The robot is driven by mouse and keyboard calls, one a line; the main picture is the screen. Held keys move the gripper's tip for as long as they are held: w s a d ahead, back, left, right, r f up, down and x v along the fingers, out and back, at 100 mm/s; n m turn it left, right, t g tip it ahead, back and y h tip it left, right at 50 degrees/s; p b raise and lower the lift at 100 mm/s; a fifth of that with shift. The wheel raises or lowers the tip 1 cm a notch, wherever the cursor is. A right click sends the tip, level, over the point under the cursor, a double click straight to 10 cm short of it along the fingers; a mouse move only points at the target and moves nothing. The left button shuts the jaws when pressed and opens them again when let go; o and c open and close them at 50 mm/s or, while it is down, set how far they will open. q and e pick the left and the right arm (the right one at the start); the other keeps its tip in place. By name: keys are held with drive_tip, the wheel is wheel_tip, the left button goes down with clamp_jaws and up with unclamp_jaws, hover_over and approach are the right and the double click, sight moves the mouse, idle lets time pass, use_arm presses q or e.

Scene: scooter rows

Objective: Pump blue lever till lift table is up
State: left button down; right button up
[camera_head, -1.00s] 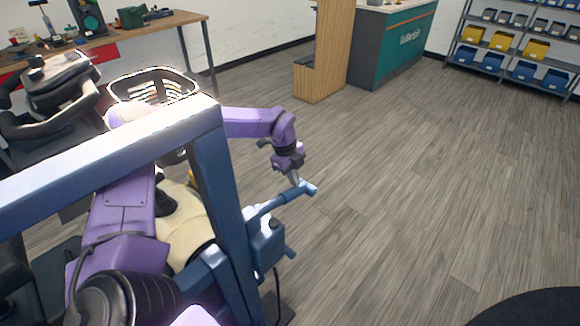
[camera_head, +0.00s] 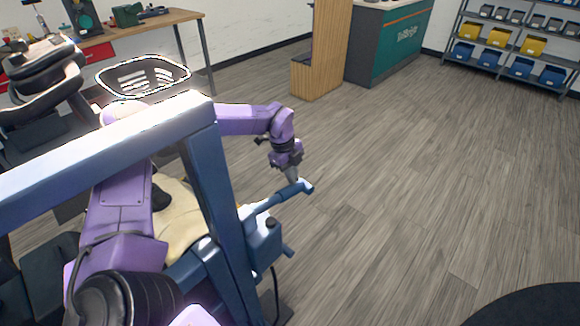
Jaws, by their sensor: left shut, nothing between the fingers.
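The blue lever (camera_head: 285,195) sticks out up and to the right from a blue pump housing (camera_head: 262,240) on the lift's blue frame (camera_head: 216,190). My left gripper (camera_head: 291,177) is shut and empty, its fingertips pointing down at the lever's outer end. The tips appear to touch the lever or hover just above it; I cannot tell which. The lift table's top is not clearly visible; a cream scooter body (camera_head: 185,220) shows behind the frame. My right gripper is not in view.
A black scooter seat and basket (camera_head: 145,78) stand at the upper left, before a workbench (camera_head: 165,20). A wooden stand (camera_head: 322,60), a green counter (camera_head: 400,40) and shelves with bins (camera_head: 510,50) line the back.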

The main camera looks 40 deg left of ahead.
use_arm(q)
drive_tip(key=w+a+r+p, duration=0.1)
drive_tip(key=w+r+p, duration=0.1)
drive_tip(key=r, duration=0.4)
drive_tip(key=w+a+r+p, duration=0.1)
drive_tip(key=r+p, duration=0.1)
drive_tip(key=r, duration=0.4)
drive_tip(key=shift+w+a+p, duration=0.15)
drive_tip(key=shift+w+p, duration=0.25)
